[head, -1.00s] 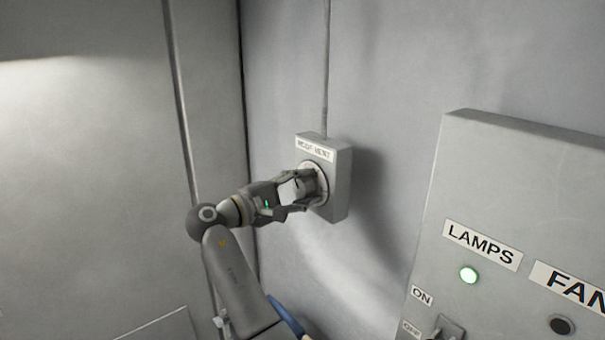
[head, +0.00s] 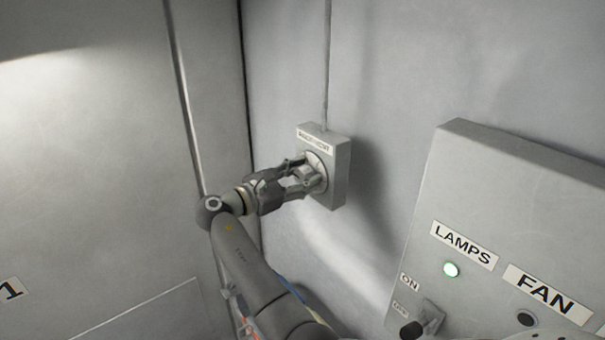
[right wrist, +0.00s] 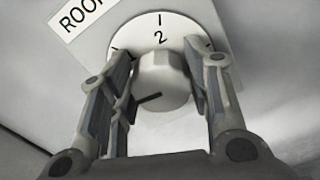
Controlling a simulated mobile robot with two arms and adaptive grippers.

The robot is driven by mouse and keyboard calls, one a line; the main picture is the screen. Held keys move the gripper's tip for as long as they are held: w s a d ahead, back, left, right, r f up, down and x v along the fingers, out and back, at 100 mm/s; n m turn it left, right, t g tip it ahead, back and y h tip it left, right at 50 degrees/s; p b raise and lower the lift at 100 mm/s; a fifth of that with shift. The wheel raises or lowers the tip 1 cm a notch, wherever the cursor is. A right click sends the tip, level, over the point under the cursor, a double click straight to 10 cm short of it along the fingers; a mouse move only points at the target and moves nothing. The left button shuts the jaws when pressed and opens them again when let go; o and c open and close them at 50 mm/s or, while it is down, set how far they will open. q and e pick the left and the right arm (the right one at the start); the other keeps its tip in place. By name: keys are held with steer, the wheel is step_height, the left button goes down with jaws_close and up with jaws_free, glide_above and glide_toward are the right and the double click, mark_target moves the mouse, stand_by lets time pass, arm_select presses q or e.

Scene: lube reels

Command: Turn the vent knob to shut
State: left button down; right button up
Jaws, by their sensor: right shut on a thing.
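The vent knob (head: 309,179) sits on a round dial on a small grey box (head: 341,172) on the wall. The box's label is partly readable in the right wrist view as "ROO". My right gripper (head: 303,178) is shut on the knob, one finger on each side. In the right wrist view the pale round knob (right wrist: 165,82) stands between the fingers, in front of the white dial (right wrist: 190,38) with a "2" at its top. A dark mark on the knob points left and slightly down. Part of the dial is hidden by the fingers. My left gripper is not in view.
A larger grey panel (head: 490,200) stands at the right, with LAMPS and FAN labels. Its lamp light (head: 451,269) glows green and the fan light (head: 526,319) is dark. A conduit (head: 326,60) runs up from the vent box. The wall between box and panel is clear.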

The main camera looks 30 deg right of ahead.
steer(key=shift+f+n, duration=0.1)
steer(key=shift+n, duration=0.5)
steer(key=o, duration=1)
steer(key=shift+a, duration=0.2)
steer(key=a, duration=1.1)
steer(key=shift+s+a, duration=0.3)
steer(key=shift+s, duration=0.1)
